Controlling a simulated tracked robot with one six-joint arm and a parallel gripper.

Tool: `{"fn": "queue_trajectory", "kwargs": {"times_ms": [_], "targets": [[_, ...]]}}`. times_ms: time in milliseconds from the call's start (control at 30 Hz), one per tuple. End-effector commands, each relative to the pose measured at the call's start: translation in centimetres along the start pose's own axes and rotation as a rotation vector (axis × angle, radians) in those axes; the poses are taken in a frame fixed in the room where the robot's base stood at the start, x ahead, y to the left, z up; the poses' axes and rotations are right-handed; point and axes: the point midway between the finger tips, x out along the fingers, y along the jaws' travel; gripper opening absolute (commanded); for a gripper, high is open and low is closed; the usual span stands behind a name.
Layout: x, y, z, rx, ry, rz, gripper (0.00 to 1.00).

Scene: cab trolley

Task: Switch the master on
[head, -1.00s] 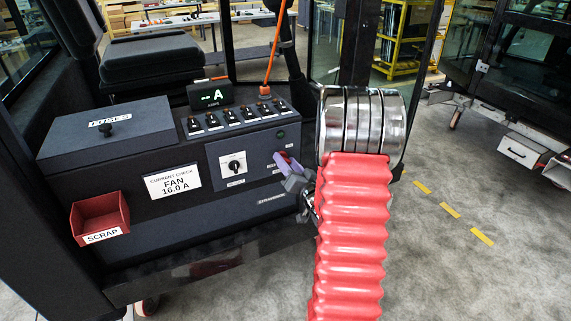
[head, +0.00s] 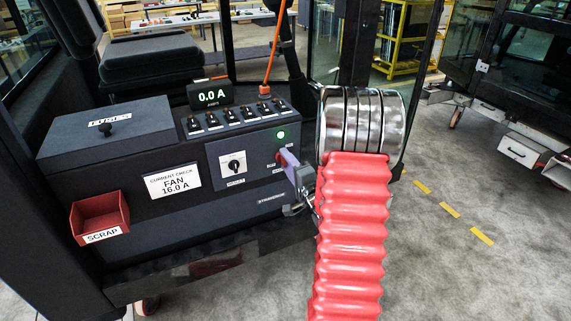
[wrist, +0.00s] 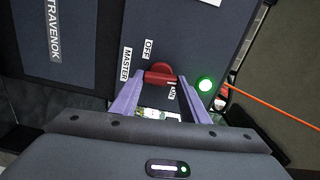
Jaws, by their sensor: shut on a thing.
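The master switch is a red rotary knob (wrist: 160,70) on the dark panel, between OFF and ON labels, with a MASTER label beside it. Its pale mark lies on the ON side. In the head view the red knob (head: 278,155) is mostly hidden by my gripper (head: 286,157). My gripper's purple fingers (wrist: 161,80) are shut on the knob, one on each side. The green lamp (head: 281,135) beside the switch is lit, and it also glows in the wrist view (wrist: 205,85). The display (head: 210,95) reads 0.0 A.
A black-and-white selector (head: 233,163) sits left of the master switch. A row of toggle switches (head: 230,118) runs along the console top. A red scrap bin (head: 100,215) and a FAN 16.0 A card (head: 172,182) are on the console front.

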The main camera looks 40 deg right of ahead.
Motion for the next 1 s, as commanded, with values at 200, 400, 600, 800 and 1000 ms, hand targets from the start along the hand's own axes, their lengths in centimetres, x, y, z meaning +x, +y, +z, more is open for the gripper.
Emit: {"fn": "queue_trajectory", "kwargs": {"times_ms": [200,400,600,800,1000], "targets": [[0.07,0.14,0.02,0.087,-0.001,0.002,0.19],[0.04,0.19,-0.02,0.115,0.0,0.003,0.19],[0.01,0.24,-0.06,0.118,0.002,0.004,0.19],[-0.02,0.26,-0.09,0.118,0.002,0.005,0.46],[-0.04,0.19,-0.13,0.117,0.003,0.003,0.6]]}}
